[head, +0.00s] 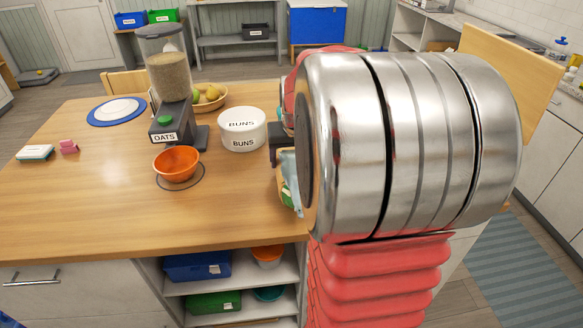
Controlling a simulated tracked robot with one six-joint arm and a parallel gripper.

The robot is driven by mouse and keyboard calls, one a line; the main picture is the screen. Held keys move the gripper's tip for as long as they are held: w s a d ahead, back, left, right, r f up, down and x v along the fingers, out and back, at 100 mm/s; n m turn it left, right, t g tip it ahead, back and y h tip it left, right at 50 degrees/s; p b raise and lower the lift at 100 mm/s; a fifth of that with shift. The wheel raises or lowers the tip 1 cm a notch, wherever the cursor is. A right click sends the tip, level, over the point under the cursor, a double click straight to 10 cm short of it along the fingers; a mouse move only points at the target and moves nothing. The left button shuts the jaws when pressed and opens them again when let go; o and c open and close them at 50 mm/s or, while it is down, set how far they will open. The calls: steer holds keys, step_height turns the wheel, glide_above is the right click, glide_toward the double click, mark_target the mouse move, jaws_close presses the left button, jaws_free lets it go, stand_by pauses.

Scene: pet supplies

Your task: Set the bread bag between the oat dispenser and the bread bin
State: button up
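The oat dispenser (168,100), dark with a clear hopper of oats and an "OATS" label, stands on the wooden table. A round white bin labelled "BUNS" (243,130) stands to its right, with a narrow strip of bare table between them. No bin labelled for bread shows. A light blue, green and yellow item (291,183), possibly the bread bag, pokes out left of my arm, right of and nearer than the bin. A dark part of my gripper (278,150) shows just above it. My arm hides the fingertips and any grip.
An orange bowl (177,162) sits in front of the dispenser. A fruit bowl (210,98) is behind it, and a blue-rimmed plate (117,111) lies left. A small box (35,153) and pink item (68,147) lie far left. The front-left table is clear.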

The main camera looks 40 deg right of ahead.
steer(key=shift+f, duration=1.45)
steer(key=o, duration=2)
steer(key=shift+f, duration=0.1)
steer(key=shift+c, duration=0.2)
steer(key=v, duration=1.2)
steer(key=s+a+f+n+t+y, duration=0.1)
steer(key=s+a+n, duration=0.2)
steer(key=a, duration=1.1)
steer(key=s+a+f+n+y, duration=0.1)
steer(key=s+a+n, duration=0.2)
steer(key=s+a, duration=0.5)
steer(key=a, duration=0.6)
steer(key=shift+a+f+n+t+y, duration=0.15)
steer(key=shift+f+n+t+y, duration=0.15)
steer(key=shift+n+t, duration=0.1)
